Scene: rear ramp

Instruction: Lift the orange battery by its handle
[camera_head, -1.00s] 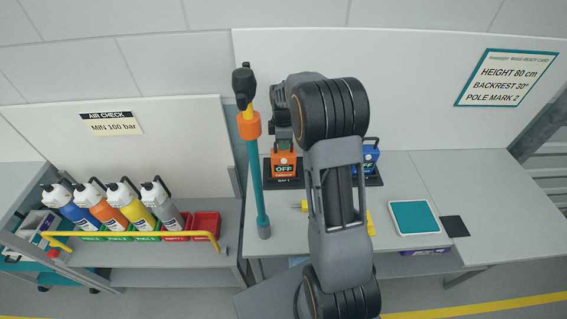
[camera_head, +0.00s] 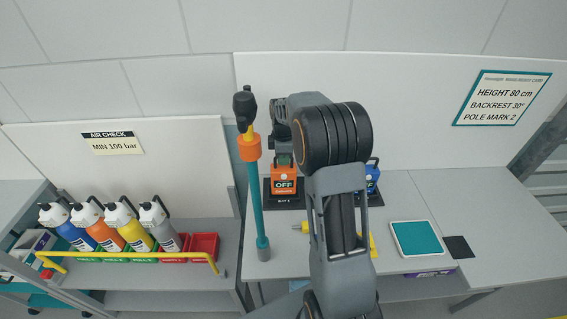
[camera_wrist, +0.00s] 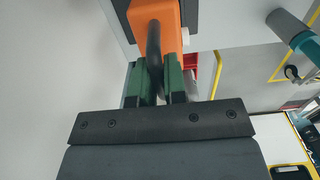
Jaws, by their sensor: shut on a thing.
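The orange battery (camera_head: 284,181), marked OFF, stands in a black bay at the back of the grey bench, left of my arm. It also shows in the wrist view (camera_wrist: 170,18) with its dark handle (camera_wrist: 154,45) toward me. My gripper (camera_wrist: 160,75) has its two green-padded fingers on either side of the handle and is shut on it. In the head view my arm hides most of the gripper. I cannot tell whether the battery is clear of its bay.
A blue battery (camera_head: 372,178) stands just right, partly behind my arm. A teal pole (camera_head: 257,200) with an orange collar stands upright close on the left. Several bottles (camera_head: 120,222) sit in a rack with a yellow rail. A teal-topped pad (camera_head: 417,238) lies right.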

